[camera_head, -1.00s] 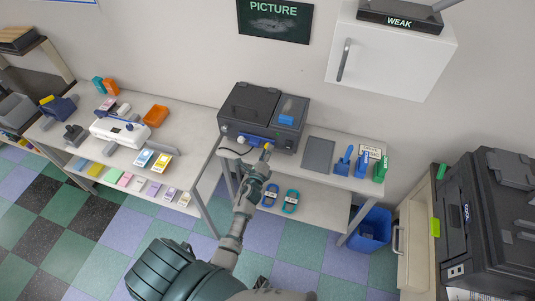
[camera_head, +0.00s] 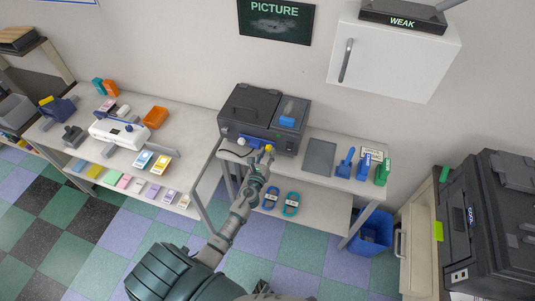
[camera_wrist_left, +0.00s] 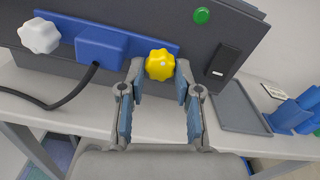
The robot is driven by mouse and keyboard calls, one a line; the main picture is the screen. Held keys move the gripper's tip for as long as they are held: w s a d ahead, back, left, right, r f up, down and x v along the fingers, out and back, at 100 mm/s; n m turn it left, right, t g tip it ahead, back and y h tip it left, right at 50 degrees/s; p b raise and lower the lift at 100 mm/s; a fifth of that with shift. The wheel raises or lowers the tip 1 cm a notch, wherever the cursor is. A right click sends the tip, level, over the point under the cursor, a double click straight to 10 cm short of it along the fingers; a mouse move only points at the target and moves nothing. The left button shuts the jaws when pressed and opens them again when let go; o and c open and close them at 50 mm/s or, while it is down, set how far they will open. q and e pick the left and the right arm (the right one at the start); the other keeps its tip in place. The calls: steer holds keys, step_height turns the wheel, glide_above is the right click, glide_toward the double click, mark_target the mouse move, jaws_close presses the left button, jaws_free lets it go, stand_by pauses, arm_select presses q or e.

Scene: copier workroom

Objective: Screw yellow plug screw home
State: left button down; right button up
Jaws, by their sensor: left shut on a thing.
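The yellow plug screw (camera_wrist_left: 160,65) is a lobed knob on the blue strip (camera_wrist_left: 120,36) along the front of the dark machine (camera_head: 262,112). It also shows in the head view (camera_head: 269,148), just past my left gripper (camera_head: 263,157). In the left wrist view, the fingers of my left gripper (camera_wrist_left: 157,72) stand on either side of the knob, with their tips at its left and right edges. The gripper is shut on the knob. How deep the screw sits is hidden behind its head. My right gripper is in neither view.
A white knob (camera_wrist_left: 40,36) and a blue block (camera_wrist_left: 101,47) with a black cable sit left of the yellow one. A green button (camera_wrist_left: 202,15) and a black switch (camera_wrist_left: 222,62) are to its right. A grey tray (camera_head: 319,157) lies on the table beside the machine.

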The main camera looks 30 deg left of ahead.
arm_select(q)
steer(key=shift+m, duration=0.4)
steer(key=c, duration=1.1)
jaws_free()
steer(key=v, duration=1.2)
steer(key=shift+a+f, duration=0.15)
